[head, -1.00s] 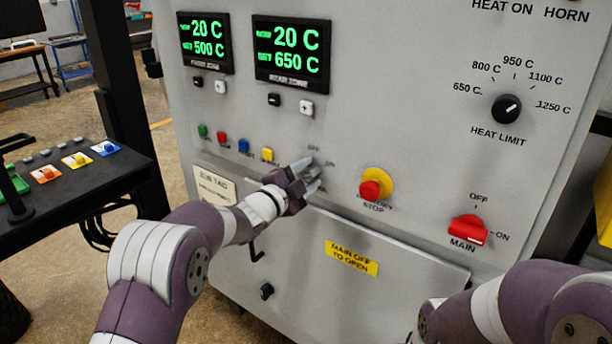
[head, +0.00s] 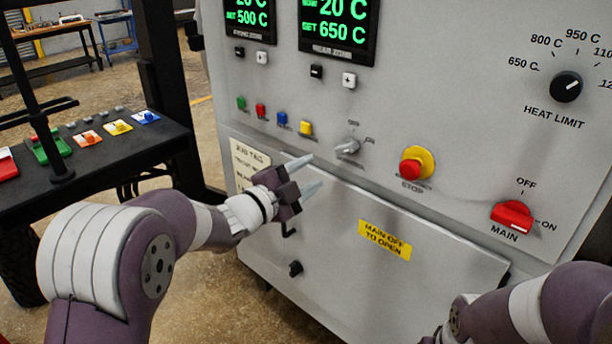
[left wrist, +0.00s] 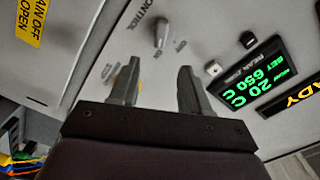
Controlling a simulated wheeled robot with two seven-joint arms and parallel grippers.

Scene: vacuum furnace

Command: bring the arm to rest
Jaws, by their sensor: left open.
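My left gripper (head: 307,178) is open and empty in front of the grey furnace panel (head: 440,110). Its two fingers point right, toward a small grey selector knob (head: 347,147), with a gap between them and the knob. In the left wrist view the open fingers (left wrist: 155,88) show with nothing between them, and the knob (left wrist: 162,33) stands beyond, below the word CONTROL. My right arm shows at the lower right of the head view, but its gripper is out of the picture.
Green, red, blue and yellow buttons (head: 305,128) sit left of the knob. A red stop button (head: 412,166) and red main switch (head: 512,216) are to the right. A lower door (head: 440,262) carries a yellow label. A black console (head: 90,160) stands at left.

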